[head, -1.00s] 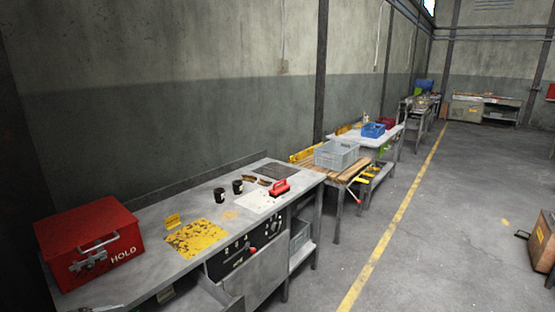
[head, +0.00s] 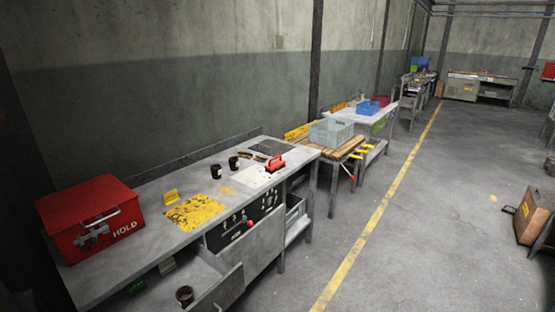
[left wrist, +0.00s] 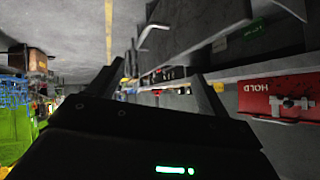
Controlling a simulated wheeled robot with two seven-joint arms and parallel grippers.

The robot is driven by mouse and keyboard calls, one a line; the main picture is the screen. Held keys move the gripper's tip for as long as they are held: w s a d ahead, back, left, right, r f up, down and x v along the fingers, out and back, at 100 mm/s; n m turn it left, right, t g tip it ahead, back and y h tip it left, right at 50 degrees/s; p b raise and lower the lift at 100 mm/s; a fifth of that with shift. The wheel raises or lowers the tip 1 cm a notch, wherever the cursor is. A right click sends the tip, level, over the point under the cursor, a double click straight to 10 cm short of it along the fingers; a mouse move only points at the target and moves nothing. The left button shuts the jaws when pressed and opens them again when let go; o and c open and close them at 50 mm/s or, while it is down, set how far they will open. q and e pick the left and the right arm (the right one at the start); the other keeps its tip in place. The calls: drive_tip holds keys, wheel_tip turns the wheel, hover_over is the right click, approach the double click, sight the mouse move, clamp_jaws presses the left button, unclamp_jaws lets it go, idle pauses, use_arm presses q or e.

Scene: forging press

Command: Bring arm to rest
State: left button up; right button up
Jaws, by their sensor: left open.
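My left gripper (left wrist: 155,88) shows in the left wrist view, with its two dark fingers spread apart and nothing seen held between them. It appears in free space in front of the bench; its exact distance from the bench is hard to tell. Neither gripper shows in the head view, and my right gripper is in no view.
A grey bench (head: 150,205) carries a red HOLD box (head: 90,222), yellow plate (head: 194,212) and two black cups. Its open drawer (head: 228,287) juts out, holding a dark cup (head: 184,296). The floor (head: 440,220) right of the bench is mostly clear.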

use_arm(q)
drive_tip(key=s+d+f+n+g+y, duration=0.1)
drive_tip(key=s+d+n+g, duration=0.2)
drive_tip(key=s, duration=0.5)
drive_tip(key=s+d+g, duration=0.3)
drive_tip(key=s+d, duration=0.2)
drive_tip(key=s, duration=0.4)
wheel_tip(320, 180, down, 33)
drive_tip(key=s+g+b, duration=0.1)
drive_tip(key=g+b, duration=0.1)
drive_tip(key=b, duration=0.6)
drive_tip(key=s+a+f+b, duration=0.2)
drive_tip(key=s+f, duration=0.6)
drive_tip(key=f, duration=0.4)
drive_tip(key=s+a+f+b, duration=0.2)
drive_tip(key=s+f+b, duration=0.2)
drive_tip(key=s+f, duration=0.4)
wheel_tip(320, 180, down, 4)
drive_tip(key=shift+s+a+r+g+y+b, duration=0.15)
drive_tip(key=shift+s+g+y+b, duration=0.05)
drive_tip(key=shift+g+y+b, duration=0.2)
drive_tip(key=shift+c, duration=0.2)
